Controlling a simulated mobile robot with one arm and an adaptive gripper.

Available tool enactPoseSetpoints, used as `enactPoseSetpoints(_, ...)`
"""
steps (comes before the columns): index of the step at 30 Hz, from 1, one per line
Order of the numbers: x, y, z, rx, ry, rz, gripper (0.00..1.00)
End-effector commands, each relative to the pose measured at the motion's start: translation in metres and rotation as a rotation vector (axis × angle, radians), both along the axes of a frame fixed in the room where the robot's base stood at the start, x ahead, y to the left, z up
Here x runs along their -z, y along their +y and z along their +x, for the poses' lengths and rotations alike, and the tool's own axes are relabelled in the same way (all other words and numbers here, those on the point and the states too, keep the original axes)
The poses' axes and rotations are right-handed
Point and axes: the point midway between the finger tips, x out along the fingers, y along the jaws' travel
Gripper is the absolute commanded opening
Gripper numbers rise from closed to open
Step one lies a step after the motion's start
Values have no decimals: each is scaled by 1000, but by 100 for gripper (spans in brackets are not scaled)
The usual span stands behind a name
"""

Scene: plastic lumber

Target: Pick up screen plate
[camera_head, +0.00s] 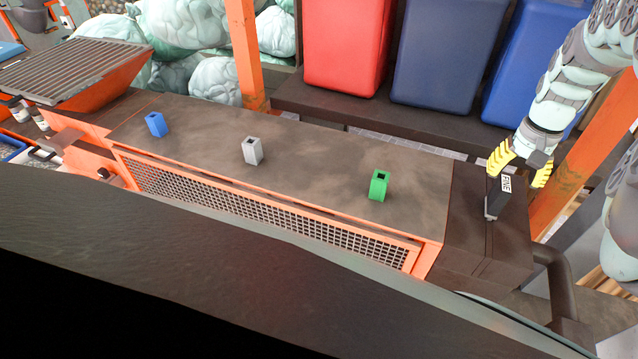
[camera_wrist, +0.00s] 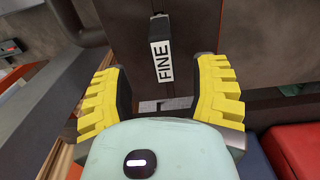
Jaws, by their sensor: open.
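The screen plate appears to be the dark piece with a white FINE label (camera_head: 505,188), standing on the dark surface at the right end of the machine. In the wrist view the FINE label (camera_wrist: 164,61) is upright, between and just beyond the fingertips. My gripper (camera_head: 519,165) has yellow padded fingers and is open above and around the labelled piece. In the wrist view the gripper (camera_wrist: 160,85) shows its fingers apart on both sides, with nothing held. I cannot tell whether a finger touches the piece.
A green block (camera_head: 379,185), a grey block (camera_head: 252,151) and a blue block (camera_head: 156,124) stand on the brown machine top (camera_head: 310,160). A red bin (camera_head: 345,45) and blue bins stand behind. An orange post (camera_head: 575,175) rises close to my gripper.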

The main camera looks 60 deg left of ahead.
Motion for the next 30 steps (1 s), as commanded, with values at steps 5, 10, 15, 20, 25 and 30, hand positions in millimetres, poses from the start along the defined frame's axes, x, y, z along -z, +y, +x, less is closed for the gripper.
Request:
enactPoseSetpoints(5,8,5,-2,-8,5,0,60)
enactPoseSetpoints(10,20,7,-2,-6,5,2,60)
enactPoseSetpoints(15,31,7,-1,-6,2,2,60)
enactPoseSetpoints(20,36,6,-1,-3,0,0,60)
enactPoseSetpoints(25,37,5,0,-3,0,-2,60)
enactPoseSetpoints(30,37,5,0,-3,0,-2,59)
